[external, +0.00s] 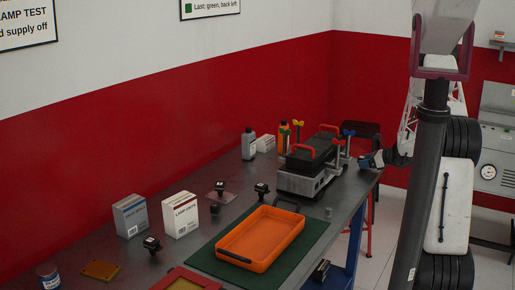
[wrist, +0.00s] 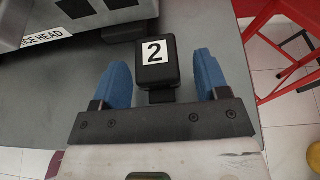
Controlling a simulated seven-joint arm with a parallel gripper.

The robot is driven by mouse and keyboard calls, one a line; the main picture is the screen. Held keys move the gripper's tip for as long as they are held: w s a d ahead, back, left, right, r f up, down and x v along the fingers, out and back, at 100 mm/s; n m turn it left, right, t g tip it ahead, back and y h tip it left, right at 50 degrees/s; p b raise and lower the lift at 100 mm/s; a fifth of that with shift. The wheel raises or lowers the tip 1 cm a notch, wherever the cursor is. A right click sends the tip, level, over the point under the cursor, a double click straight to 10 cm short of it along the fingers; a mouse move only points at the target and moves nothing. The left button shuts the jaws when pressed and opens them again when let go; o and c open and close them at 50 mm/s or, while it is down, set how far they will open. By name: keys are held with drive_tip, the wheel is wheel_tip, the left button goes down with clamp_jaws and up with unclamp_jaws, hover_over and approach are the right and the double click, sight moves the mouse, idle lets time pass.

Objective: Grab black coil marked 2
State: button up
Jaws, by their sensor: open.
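The black coil (wrist: 155,72) with a white label marked 2 is in the upper middle of the wrist view. It lies between the two blue fingertips of my gripper (wrist: 160,60), with a gap on each side. My gripper is open and holds nothing. A narrower dark part of the coil extends down toward the palm. In the external view my gripper (external: 365,160) is at the right end of the bench, beside the engine head (external: 313,183). I cannot make out the coil marked 2 there.
The engine head, labelled in the wrist view (wrist: 45,37), stands close on the left. A red stool (wrist: 262,50) is beyond the bench edge.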

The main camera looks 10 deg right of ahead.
sight(363, 157)
drive_tip(key=shift+w+a+f, duration=0.25)
drive_tip(key=shift+w+a, duration=0.25)
drive_tip(key=c, duration=1.1)
drive_tip(key=shift+r, duration=0.1)
drive_tip(key=shift+r, duration=0.45)
wheel_tip(363, 157, up, 3)
drive_tip(key=shift+s+f, duration=0.15)
drive_tip(key=shift+f, duration=0.05)
drive_tip(key=s+a, duration=0.1)
drive_tip(key=s, duration=0.4)
drive_tip(key=s+a+r, duration=0.1)
drive_tip(key=s, duration=0.4)
drive_tip(key=s+a, duration=0.2)
drive_tip(key=s, duration=0.3)
drive_tip(key=shift+s+r, duration=0.1)
drive_tip(key=shift+r, duration=0.05)
